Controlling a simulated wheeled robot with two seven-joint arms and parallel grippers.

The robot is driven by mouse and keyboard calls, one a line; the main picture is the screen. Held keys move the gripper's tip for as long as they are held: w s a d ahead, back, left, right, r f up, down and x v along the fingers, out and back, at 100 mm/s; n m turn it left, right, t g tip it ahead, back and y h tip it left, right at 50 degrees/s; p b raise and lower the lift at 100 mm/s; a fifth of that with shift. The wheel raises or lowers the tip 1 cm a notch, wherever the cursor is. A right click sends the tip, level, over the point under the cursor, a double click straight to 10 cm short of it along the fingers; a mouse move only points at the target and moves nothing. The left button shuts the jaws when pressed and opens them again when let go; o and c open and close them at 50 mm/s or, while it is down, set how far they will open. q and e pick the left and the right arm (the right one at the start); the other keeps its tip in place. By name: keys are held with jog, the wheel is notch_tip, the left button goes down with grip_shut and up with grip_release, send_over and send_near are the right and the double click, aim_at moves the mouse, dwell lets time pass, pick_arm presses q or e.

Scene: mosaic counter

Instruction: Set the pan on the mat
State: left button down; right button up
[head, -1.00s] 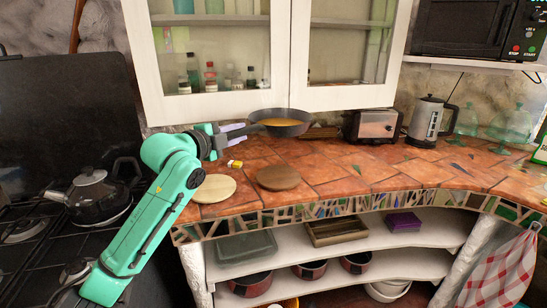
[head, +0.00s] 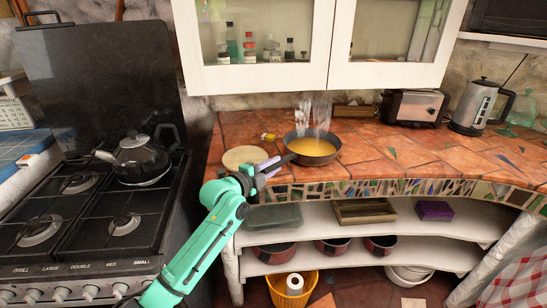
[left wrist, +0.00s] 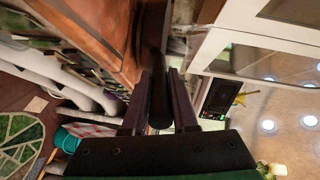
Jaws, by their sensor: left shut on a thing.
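The dark pan (head: 316,158) holds a yellow-orange liquid and has white steam above it. It looks level, close over or on the tiled counter near its front edge; I cannot tell whether its base touches. My left gripper (head: 270,167) is shut on the pan's handle (head: 285,159), which points left. In the left wrist view the fingers (left wrist: 156,100) close around the dark handle (left wrist: 158,95). A pale round mat (head: 244,156) lies on the counter left of the pan. The dark brown round mat does not show and may be hidden by the pan. My right gripper is out of view.
A stove (head: 100,215) with a kettle (head: 143,160) stands left of the counter. A small yellow item (head: 267,137) lies behind the pale mat. A toaster (head: 413,107) and an electric kettle (head: 480,105) stand at the back right. White cabinets (head: 388,75) overhang the back.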

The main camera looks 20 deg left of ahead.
pick_arm(q)
jog(key=c, duration=0.8)
grip_release()
jog(key=shift+s, duration=0.1)
jog(key=shift+o, duration=0.5)
jog(key=shift+r, duration=0.1)
jog(key=shift+s, duration=0.1)
